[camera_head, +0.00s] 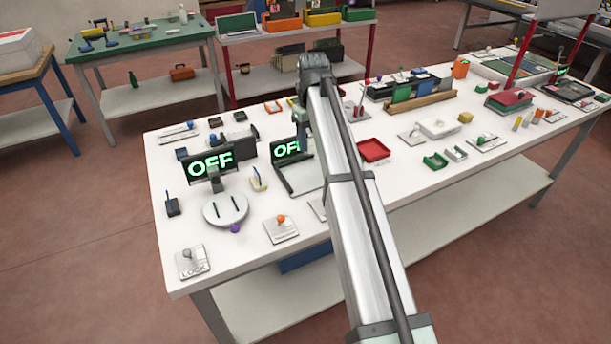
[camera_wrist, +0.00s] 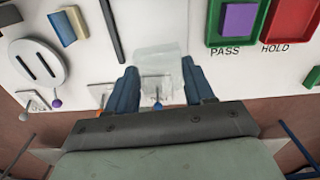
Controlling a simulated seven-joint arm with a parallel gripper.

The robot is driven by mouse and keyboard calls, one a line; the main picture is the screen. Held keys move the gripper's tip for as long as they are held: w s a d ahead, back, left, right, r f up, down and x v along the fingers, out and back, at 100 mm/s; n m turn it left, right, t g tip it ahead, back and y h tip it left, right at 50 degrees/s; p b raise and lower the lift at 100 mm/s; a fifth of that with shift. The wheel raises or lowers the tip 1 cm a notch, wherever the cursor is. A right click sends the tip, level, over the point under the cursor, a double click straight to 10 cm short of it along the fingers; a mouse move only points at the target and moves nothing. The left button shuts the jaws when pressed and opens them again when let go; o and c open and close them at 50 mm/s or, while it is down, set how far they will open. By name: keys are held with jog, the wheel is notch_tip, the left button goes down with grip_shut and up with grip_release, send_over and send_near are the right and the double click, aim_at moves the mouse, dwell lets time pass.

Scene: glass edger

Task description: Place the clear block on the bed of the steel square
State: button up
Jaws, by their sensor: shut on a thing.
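The clear block (camera_wrist: 160,62) is pale and see-through. It sits between the two blue fingers of my gripper (camera_wrist: 160,84) in the wrist view, and the gripper is shut on it. The steel square shows in the head view as a dark angled bar around a pale bed (camera_head: 306,179), partly hidden by my arm. One dark leg of the square (camera_wrist: 112,30) shows in the wrist view, left of the block. The block appears over the pale surface to the right of that leg. I cannot tell its height. My arm mostly hides the gripper in the head view.
A round slotted disc (camera_head: 226,208) stands left of the square. Two displays read OFF (camera_head: 210,164). A green PASS tray (camera_wrist: 214,38) holding a purple block and a red HOLD tray (camera_wrist: 290,38) lie to the right. An orange-knobbed plate (camera_head: 282,230) is near the front.

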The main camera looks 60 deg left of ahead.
aim_at(311, 176)
jog(key=shift+m, duration=0.4)
jog(key=shift+f, duration=5)
jog(key=shift+f, duration=0.1)
jog(key=o, duration=1.1)
notch_tip(311, 176, up, 12)
jog(key=shift+r, duration=0.1)
